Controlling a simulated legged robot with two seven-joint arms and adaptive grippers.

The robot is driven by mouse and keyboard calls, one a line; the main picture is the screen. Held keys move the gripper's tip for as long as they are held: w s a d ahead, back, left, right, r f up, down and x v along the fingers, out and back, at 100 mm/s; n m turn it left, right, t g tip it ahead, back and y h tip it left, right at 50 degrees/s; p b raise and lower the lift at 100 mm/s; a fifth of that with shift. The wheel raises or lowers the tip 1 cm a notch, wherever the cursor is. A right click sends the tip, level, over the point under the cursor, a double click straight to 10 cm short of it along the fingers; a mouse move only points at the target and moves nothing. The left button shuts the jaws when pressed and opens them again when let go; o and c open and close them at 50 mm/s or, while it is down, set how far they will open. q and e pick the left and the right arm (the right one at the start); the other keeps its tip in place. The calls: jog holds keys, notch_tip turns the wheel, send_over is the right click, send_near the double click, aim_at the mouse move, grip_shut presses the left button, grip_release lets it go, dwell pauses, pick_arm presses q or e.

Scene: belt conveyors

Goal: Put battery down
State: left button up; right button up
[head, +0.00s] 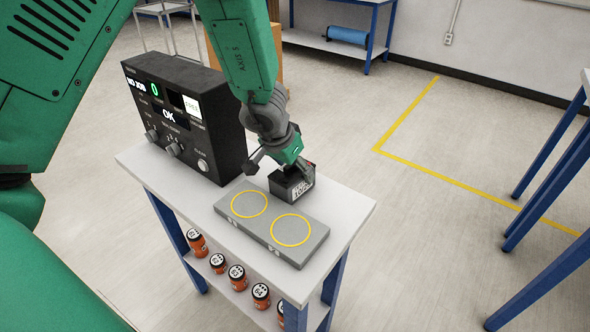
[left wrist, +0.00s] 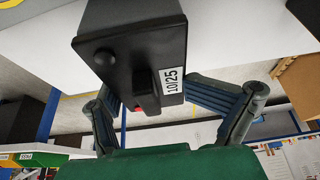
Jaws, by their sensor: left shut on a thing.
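The battery (head: 290,188) is a small black box with a white label, at the back right of the white table top (head: 345,205), just behind the grey plate with two yellow rings (head: 268,228). My left gripper (head: 297,168) is shut on the battery from above. In the left wrist view the battery (left wrist: 125,45) sits between the two blue-padded fingers of my left gripper (left wrist: 150,92), with its "10/25" label and a round black terminal showing. I cannot tell whether its underside touches the table. My right gripper is not in view.
A black tester box (head: 175,115) with knobs and a lit display stands at the left of the table. Several orange jars (head: 237,277) stand on the shelf below. Blue-legged benches stand at the right and back. The ringed plate is bare.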

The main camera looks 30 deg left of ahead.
pick_arm(q)
jog(key=r+p, duration=0.2)
jog(key=r, duration=0.2)
jog(key=r+p, duration=0.3)
jog(key=shift+w+a+r, duration=0.2)
jog(key=shift+r, duration=0.2)
grip_shut()
jog(key=shift+w+d+r+p, duration=0.1)
jog(key=shift+d+r+p, duration=0.05)
jog(key=shift+r+p, duration=0.7)
